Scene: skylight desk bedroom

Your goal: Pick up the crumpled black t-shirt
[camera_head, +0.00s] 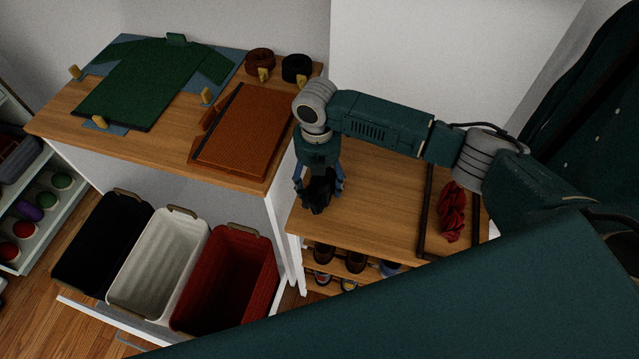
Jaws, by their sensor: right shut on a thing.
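The crumpled black t-shirt (318,193) is a small dark bunched heap in the head view. It sits between the fingers of my right gripper (319,185), which points down and is shut on it. The gripper is over the left end of the lower wooden bench top (375,200). I cannot tell whether the cloth still touches the wood. My left gripper is not in view.
A crumpled red cloth (452,212) lies at the bench's right, beyond a dark bar (425,210). A higher table (60,125) holds a green shirt (150,78) and a brown folded item (243,130). Black (82,262), white (125,296) and red (200,318) bins stand below.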

